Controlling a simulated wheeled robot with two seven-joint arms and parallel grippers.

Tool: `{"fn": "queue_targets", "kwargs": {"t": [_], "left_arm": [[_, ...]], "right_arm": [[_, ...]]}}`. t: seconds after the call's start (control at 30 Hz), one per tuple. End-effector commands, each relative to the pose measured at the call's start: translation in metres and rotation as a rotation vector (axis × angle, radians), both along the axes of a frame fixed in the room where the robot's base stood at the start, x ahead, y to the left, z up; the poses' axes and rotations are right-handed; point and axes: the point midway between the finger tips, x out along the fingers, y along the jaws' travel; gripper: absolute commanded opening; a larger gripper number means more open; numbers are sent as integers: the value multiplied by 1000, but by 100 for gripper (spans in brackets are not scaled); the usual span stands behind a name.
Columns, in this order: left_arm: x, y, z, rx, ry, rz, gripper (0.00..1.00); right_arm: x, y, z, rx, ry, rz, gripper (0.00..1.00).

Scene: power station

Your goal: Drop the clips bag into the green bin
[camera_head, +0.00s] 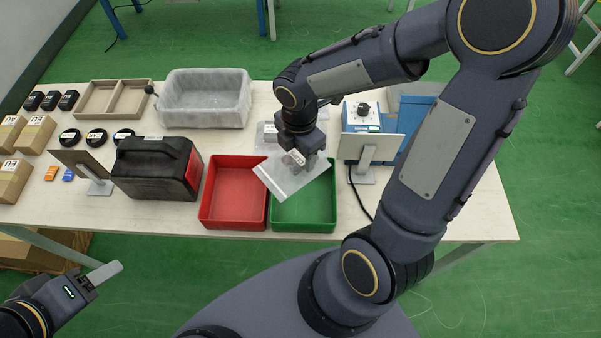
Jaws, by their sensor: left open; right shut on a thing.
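The clips bag (284,179) is a clear, flat plastic bag hanging tilted over the back left part of the green bin (305,224). My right gripper (296,158) is shut on the bag's upper part and points down above the bin. The bag's left corner reaches over the red bin's edge. I cannot tell whether the bag touches either rim. The green bin's visible floor is bare; its back part is hidden by the bag and gripper. My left gripper (104,274) is open and empty at the lower left, off the table's front edge.
The red bin (236,162) stands directly left of the green bin. A black case (150,172) is left of it. A grey tub (205,98) is behind. A panel on a stand (368,148) and a blue device (364,112) are to the right.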

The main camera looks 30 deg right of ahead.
Motion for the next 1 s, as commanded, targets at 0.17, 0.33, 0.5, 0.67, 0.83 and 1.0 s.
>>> {"fn": "queue_targets", "kwargs": {"t": [0.17,0.33,0.5,0.67,0.83,1.0], "left_arm": [[0,0,-8,0,0,0,56],[0,0,-25,0,0,0,56],[0,0,-44,0,0,0,56],[0,0,-54,0,0,0,56],[0,0,-54,0,0,0,56],[0,0,-54,0,0,0,56]], "right_arm": [[0,0,-9,0,0,0,29],[0,0,-28,0,1,0,29],[0,0,-49,0,1,0,29],[0,0,-60,0,0,-1,29],[0,0,-60,0,0,-1,29],[0,0,-60,0,0,-1,61]]}}
